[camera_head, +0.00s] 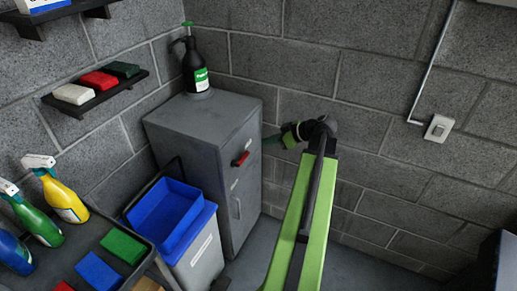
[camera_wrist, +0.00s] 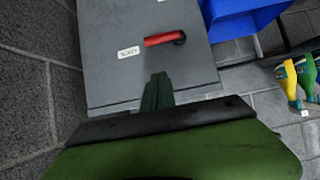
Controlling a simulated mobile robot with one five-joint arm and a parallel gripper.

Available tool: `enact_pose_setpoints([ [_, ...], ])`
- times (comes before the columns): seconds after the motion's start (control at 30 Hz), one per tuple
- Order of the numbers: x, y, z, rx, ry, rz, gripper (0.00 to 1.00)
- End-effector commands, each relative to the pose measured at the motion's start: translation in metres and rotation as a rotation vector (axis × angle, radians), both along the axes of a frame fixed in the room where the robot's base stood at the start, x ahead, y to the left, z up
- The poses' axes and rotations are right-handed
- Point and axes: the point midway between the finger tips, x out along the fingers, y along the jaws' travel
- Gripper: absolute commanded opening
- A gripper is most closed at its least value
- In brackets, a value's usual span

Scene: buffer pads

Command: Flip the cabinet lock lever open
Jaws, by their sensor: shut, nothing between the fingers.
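The grey cabinet (camera_head: 190,130) stands against the block wall in the head view. Its lock lever has a red handle (camera_head: 240,159) high on the door; in the wrist view the red lever (camera_wrist: 163,39) lies nearly level, with its dark pivot at its right end. My gripper (camera_wrist: 158,80) is shut and empty, below the lever in the wrist view, with a gap in the picture between them. In the head view my gripper (camera_head: 270,140) is right of the lever, partly hidden by my own wrist. Contact with the cabinet cannot be told.
A blue bin (camera_head: 168,213) on a grey container stands left of the door. A dark spray bottle (camera_head: 196,68) is on the cabinet top. A tray with pads (camera_head: 125,246) and spray bottles is at lower left. Floor (camera_head: 350,270) right of the cabinet looks clear.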

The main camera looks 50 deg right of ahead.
Motion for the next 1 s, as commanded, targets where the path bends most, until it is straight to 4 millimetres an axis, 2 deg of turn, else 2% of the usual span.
enact_pose_setpoints([
  [0.1,0.017,0.004,-0.019,0.000,0.000,0.001,0.00],
  [0.43,0.075,0.019,-0.059,0.001,0.000,0.001,0.00],
  [0.5,0.075,0.019,-0.074,0.001,0.000,-0.003,0.00],
  [0.63,0.078,0.019,-0.087,0.001,0.000,-0.003,0.00],
  [1.0,0.079,0.020,-0.090,0.000,0.001,-0.004,0.00],
])
